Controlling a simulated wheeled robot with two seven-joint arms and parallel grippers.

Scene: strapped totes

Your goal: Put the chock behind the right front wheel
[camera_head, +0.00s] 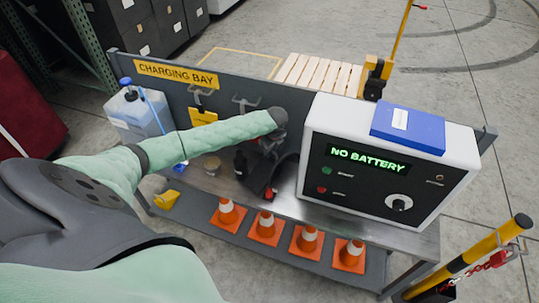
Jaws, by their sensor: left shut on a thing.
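My left arm reaches in from the left over the bench. My left gripper (268,178) points down at the bench top, left of the white charger box. It is shut on a small dark thing with red on it (270,194), mostly hidden by the gripper; I cannot tell what it is. A yellow wedge-shaped piece (166,200), which looks like a chock, lies at the left end of the lower shelf, apart from the gripper. No wheel that I can make out is in view. My right gripper is not in view.
The charger box (318,178) reads "NO BATTERY" and bears a blue case (408,127). A dark bottle (240,165) and a jug (136,115) stand on the bench. Several orange cones (266,228) line the lower shelf (205,232). A yellow-black post (475,255) with red chain stands at right.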

